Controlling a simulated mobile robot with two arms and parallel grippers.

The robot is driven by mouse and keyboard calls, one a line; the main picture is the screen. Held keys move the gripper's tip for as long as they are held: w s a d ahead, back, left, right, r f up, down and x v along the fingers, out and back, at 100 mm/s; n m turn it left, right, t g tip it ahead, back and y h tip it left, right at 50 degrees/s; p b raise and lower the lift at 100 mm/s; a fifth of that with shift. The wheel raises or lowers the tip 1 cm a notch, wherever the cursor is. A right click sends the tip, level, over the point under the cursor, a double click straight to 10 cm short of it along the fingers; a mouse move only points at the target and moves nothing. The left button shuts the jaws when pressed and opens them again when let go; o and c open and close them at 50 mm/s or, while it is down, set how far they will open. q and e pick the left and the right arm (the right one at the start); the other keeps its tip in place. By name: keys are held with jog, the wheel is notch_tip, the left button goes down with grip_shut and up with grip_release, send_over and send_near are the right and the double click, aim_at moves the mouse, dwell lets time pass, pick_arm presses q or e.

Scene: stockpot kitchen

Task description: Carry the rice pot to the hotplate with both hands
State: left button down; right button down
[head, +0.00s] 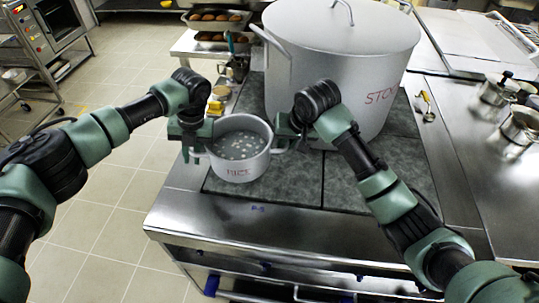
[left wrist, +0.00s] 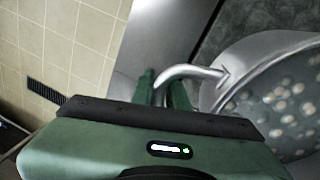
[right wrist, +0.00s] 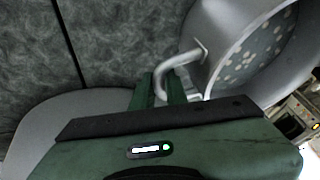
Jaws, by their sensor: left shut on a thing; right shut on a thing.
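A big stockpot (head: 340,65) with a lid stands close behind the rice pot on the dark plates. A small yellow-handled tool (head: 427,105) and metal moka pots (head: 497,90) are to the right. Trays of food (head: 215,20) stand at the back. Tiled floor lies left.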

pick_arm(q)
jog(key=shift+w+a+f, duration=0.1)
jog(key=shift+a, duration=0.25)
pick_arm(e)
jog(key=shift+w+d+f, duration=0.1)
jog(key=shift+w+d, duration=0.05)
jog(key=shift+d, duration=0.25)
